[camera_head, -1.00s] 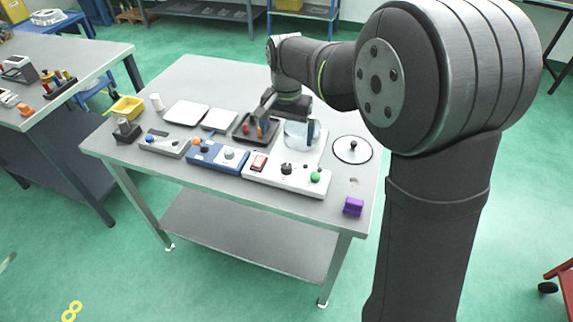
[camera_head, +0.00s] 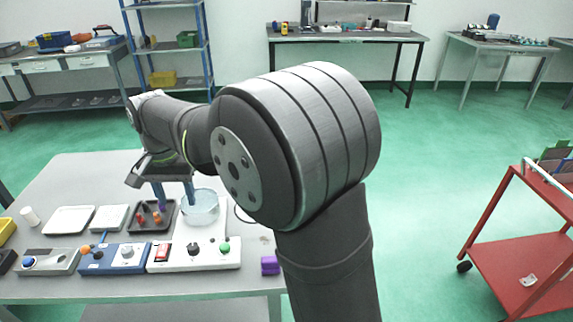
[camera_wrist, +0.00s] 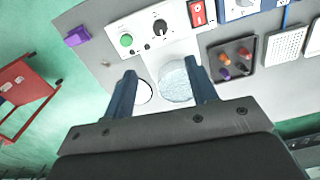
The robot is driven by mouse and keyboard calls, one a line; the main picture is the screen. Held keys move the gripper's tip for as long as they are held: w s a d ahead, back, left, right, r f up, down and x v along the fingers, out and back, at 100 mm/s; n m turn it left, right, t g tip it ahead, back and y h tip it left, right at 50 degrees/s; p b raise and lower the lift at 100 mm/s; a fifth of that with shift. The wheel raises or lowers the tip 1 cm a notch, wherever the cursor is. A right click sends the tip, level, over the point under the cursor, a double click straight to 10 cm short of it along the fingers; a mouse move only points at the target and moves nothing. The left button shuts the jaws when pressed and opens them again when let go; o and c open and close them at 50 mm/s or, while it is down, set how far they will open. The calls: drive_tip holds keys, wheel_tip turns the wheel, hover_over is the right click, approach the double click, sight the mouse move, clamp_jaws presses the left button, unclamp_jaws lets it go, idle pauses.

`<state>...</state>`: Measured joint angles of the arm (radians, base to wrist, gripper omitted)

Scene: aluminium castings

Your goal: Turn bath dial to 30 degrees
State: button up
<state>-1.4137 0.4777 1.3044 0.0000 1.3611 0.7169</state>
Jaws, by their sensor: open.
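The bath dial appears to be the black knob (camera_head: 193,247) on the white control panel (camera_head: 208,258), in front of the clear round bath (camera_head: 201,209). In the wrist view the knob (camera_wrist: 160,27) has a scale around it and stands at the top, beyond the fingertips. Its exact angle is too small to read. My gripper (camera_head: 175,203) is open and empty, pointing down above the bench by the bath and the dark tray. In the wrist view its two blue fingers (camera_wrist: 160,80) are spread, with the bath (camera_wrist: 176,84) showing between them. Nothing touches the knob.
A green button (camera_head: 224,246) and a red switch (camera_head: 162,252) flank the knob. A blue panel (camera_head: 113,261) with its own dial stands to the left. The dark tray (camera_wrist: 243,36) holds several small coloured pieces. A purple block (camera_head: 270,265) lies to the right.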

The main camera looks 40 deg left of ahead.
sight(192, 246)
wheel_tip(192, 246, down, 17)
drive_tip(key=shift+f, duration=0.15)
idle(0.5)
drive_tip(key=c, duration=1)
